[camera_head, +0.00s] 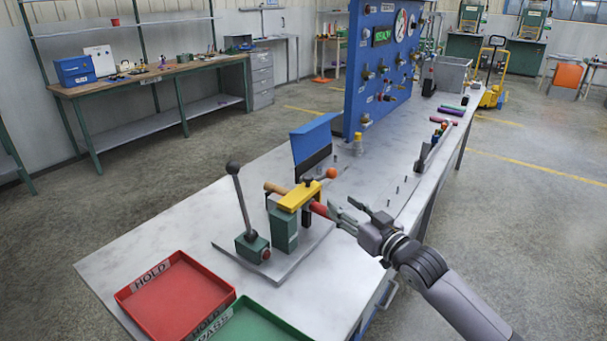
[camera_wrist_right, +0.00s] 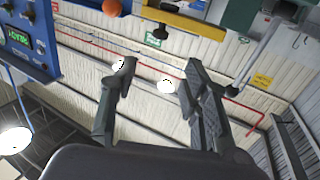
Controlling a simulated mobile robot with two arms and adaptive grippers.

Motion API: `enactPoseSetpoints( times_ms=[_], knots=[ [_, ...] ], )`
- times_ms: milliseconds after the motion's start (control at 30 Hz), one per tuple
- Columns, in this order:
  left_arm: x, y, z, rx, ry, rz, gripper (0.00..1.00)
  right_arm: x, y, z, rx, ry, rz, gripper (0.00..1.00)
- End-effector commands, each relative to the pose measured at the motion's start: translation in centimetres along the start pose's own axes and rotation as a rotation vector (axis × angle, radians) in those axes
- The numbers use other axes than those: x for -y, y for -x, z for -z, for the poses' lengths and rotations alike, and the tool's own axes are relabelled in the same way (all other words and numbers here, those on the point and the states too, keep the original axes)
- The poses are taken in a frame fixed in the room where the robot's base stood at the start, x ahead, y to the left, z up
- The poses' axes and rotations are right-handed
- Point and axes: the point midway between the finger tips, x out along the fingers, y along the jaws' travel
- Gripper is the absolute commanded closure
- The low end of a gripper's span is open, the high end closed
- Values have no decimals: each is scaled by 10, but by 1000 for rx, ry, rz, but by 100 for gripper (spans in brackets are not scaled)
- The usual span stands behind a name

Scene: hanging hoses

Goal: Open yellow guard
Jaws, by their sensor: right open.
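The yellow guard (camera_head: 298,196) lies across the top of a green block (camera_head: 284,230) on a grey base plate, over a rod with a tan end (camera_head: 275,188) and a red end (camera_head: 320,209). A black knob is on the guard, and an orange ball (camera_head: 331,173) stands just past its far end. In the wrist view the yellow guard (camera_wrist_right: 190,20) and orange ball (camera_wrist_right: 112,8) are at the top edge. My right gripper (camera_head: 347,206) is open and empty, just right of the guard, near the red end; contact cannot be told. Its fingers (camera_wrist_right: 158,75) are spread. My left gripper is not in view.
A lever with a black ball (camera_head: 233,167) stands left of the guard. A red tray (camera_head: 172,305) and a green tray (camera_head: 255,325) are at the table's front. A blue plate (camera_head: 312,137) and a tall blue panel (camera_head: 375,85) stand behind. The table's left part is clear.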

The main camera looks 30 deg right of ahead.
Motion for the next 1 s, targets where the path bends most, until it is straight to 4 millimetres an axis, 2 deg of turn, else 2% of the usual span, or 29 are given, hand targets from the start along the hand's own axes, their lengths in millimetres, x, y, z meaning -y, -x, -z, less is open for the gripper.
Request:
enactPoseSetpoints(
  times_ms=[100, 267, 400, 667, 800, 1000],
  knots=[
    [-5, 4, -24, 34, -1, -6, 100, 0, -19, 3, -3, 1, -1, 58],
    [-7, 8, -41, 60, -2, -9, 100, -1, -49, 3, -3, 2, -2, 58],
    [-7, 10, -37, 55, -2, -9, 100, -1, -75, 3, -3, 1, -2, 58],
    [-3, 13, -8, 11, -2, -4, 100, -1, -124, 2, -1, 0, -2, 58],
    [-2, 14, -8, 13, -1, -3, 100, -1, -145, 1, -1, 2, -2, 58],
    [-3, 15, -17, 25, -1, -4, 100, 0, -161, 0, 0, 1, -1, 58]
  ],
)
